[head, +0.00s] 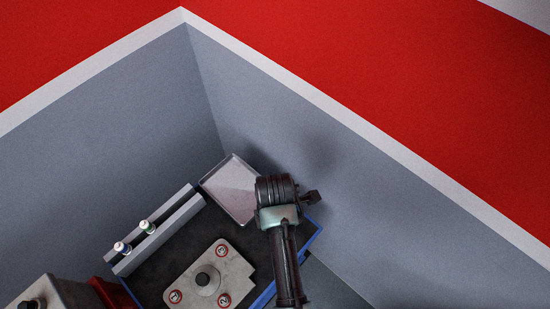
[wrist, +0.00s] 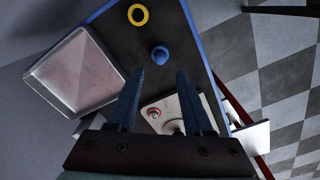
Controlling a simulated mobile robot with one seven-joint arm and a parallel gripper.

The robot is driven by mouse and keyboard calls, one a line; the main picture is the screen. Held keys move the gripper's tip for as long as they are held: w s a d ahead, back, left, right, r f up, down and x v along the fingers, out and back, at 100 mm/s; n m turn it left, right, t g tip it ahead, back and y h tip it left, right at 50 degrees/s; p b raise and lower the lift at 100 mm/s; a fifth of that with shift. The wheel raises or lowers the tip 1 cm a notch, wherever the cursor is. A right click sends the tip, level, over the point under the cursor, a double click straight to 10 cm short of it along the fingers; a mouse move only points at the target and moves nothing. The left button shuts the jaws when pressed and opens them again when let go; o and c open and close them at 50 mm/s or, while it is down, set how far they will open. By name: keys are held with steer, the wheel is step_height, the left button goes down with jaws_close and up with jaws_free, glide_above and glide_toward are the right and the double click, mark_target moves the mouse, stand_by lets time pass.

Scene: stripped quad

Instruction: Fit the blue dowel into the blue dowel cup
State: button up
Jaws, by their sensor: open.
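A small round blue piece (wrist: 159,54) stands on the dark mat in the wrist view, just beyond my fingertips and roughly in line with the gap between them. It has a rounded top; I cannot tell whether it is the dowel, the cup, or one in the other. My gripper (wrist: 160,73) is open, with nothing between its two dark fingers. In the head view my arm covers that part of the mat, so no blue dowel or cup is clearly seen there.
A yellow ring (wrist: 138,14) lies beyond the blue piece. A shallow metal tray (head: 232,190) sits at the mat's far corner. A grey rail (head: 156,231) with two small vials and a metal plate (head: 234,266) with red-ringed bolts stand nearby. Grey walls (head: 300,150) rise behind.

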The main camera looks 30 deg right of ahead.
step_height(320, 180, up, 6)
steer(key=shift+f, duration=0.1)
steer(key=shift+w, duration=0.1)
